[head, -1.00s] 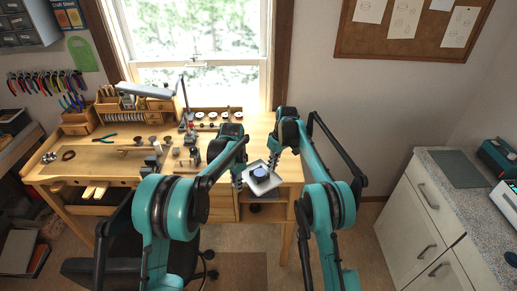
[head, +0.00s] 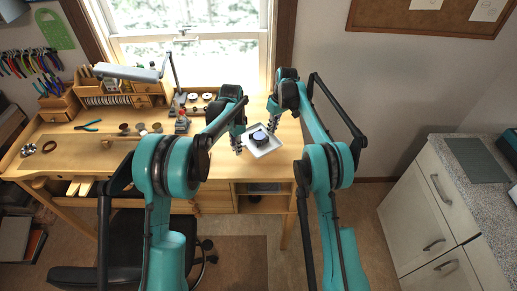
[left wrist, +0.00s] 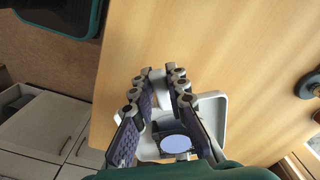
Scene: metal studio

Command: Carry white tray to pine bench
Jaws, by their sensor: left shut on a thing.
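The white tray (head: 268,151) is a small square tray over the right part of the pine bench (head: 216,158). My left gripper (head: 238,146) is shut on the tray's left side. In the left wrist view, its fingers (left wrist: 160,108) straddle the tray's wall (left wrist: 221,112). My right gripper (head: 272,124) is at the tray's upper right edge; its fingers are too small to read. I cannot tell whether the tray touches the bench top.
A lamp (head: 130,73), small stands and tools occupy the bench's back and left. Bare wood surrounds the tray. A chair (head: 110,246) stands in front of the bench. A white cabinet (head: 428,200) with a speckled top is at the right.

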